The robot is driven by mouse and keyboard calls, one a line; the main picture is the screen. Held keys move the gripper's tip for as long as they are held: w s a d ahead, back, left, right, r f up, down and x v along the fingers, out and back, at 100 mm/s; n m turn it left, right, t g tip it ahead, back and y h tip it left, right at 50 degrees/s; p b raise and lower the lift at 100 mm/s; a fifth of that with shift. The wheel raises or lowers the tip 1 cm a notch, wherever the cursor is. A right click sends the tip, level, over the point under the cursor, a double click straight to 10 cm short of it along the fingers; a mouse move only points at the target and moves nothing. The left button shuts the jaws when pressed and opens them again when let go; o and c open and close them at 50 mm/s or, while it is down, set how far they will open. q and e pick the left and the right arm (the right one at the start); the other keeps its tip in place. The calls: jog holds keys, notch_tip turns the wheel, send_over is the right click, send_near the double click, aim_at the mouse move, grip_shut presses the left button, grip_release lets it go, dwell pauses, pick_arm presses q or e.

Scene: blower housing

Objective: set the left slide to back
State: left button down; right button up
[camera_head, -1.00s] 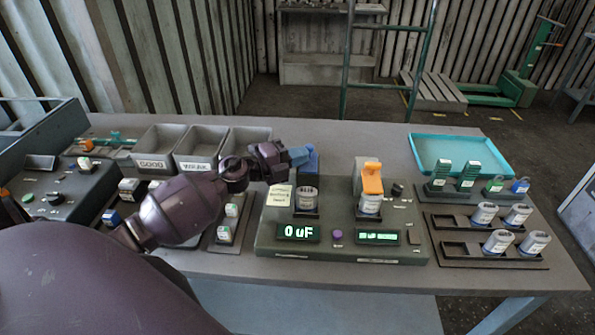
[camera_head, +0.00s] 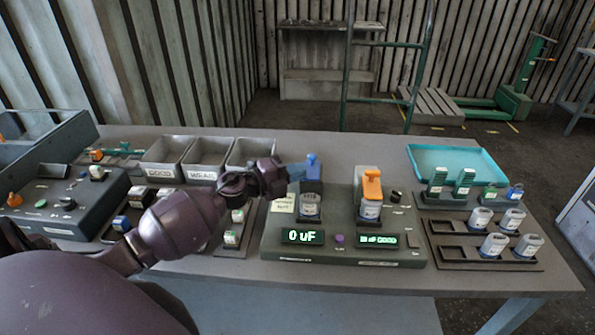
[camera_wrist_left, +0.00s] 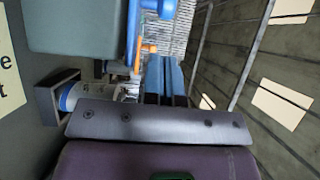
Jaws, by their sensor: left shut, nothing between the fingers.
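The left slide is the blue knob (camera_head: 312,164) on a dark upright block at the left rear of the grey-green tester (camera_head: 345,240), just behind the left capacitor (camera_head: 309,205). My left gripper (camera_head: 298,172) comes in from the left, its blue fingers shut and empty, close beside the knob. Whether they touch it I cannot tell. In the left wrist view the shut fingers (camera_wrist_left: 167,78) point away from the camera, and the blue knob (camera_wrist_left: 138,25) shows above and left of them. My right gripper is not in view.
The orange slide (camera_head: 371,188) and another capacitor (camera_head: 370,209) are on the tester's right. Grey bins (camera_head: 210,158) stand behind my left arm. A turquoise tray (camera_head: 458,150) and capacitor racks (camera_head: 480,263) are at the right. The table behind the tester is clear.

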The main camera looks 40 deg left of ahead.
pick_arm(q)
jog(key=b+v, duration=0.1)
jog(key=v, duration=0.9)
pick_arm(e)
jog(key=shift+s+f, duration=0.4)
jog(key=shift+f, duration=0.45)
pick_arm(q)
jog(key=shift+s, duration=0.2)
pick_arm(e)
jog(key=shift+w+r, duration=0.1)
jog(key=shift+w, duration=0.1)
